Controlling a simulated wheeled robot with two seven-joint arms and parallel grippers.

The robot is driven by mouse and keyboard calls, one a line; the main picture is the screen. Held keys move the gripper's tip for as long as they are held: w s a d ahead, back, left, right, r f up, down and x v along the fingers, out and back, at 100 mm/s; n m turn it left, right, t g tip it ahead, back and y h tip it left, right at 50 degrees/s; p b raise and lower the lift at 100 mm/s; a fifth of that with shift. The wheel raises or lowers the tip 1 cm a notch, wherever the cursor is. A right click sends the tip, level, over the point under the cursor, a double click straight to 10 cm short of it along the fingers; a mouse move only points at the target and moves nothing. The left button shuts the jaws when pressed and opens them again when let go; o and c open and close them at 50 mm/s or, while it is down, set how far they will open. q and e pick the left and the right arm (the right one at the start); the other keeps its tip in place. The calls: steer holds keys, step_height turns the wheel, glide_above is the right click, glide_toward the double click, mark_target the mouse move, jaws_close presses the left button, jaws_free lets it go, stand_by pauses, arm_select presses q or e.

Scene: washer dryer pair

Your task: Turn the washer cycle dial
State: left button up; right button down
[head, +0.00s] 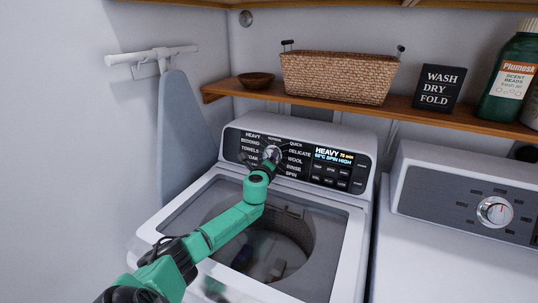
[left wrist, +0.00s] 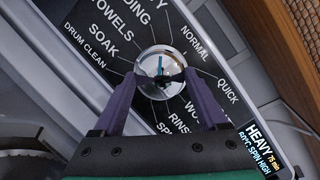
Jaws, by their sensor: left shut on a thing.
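The washer (head: 330,215) is a white top-loader with a black control panel at its back. Its round silver cycle dial (head: 274,152) is ringed by printed cycle names, and the panel display (head: 334,156) reads HEAVY, 75 min, 60°C, spin high. My left gripper (head: 269,164) reaches across the washer top to the dial and partly covers it in the head view. In the left wrist view my left gripper (left wrist: 161,74) has one purple finger on each side of the dial (left wrist: 160,63), shut on it. My right gripper is not in view.
The dryer (head: 450,240) stands at the right with its own knob (head: 495,211). A wooden shelf (head: 235,96) above holds a bowl (head: 256,80), wicker basket (head: 338,77), sign (head: 439,88) and green bottle (head: 510,80). An ironing board (head: 183,130) hangs on the left wall.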

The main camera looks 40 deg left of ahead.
arm_select(q)
steer(key=shift+a+r+n+g+h+p, duration=0.1)
steer(key=shift+n+g+h+p, duration=0.35)
steer(key=shift+n+p, duration=1.55)
steer(key=shift+d+r+n+g+h+p, duration=0.1)
steer(key=shift+n+g+h+p, duration=0.35)
steer(key=shift+n+p, duration=1.5)
steer(key=shift+a+r+n+g+h+p, duration=0.15)
steer(key=shift+n+g+p, duration=0.6)
steer(key=shift+n, duration=2.3)
steer(key=shift+f+t, duration=0.1)
steer(key=shift+t, duration=0.15)
steer(key=o, duration=1.3)
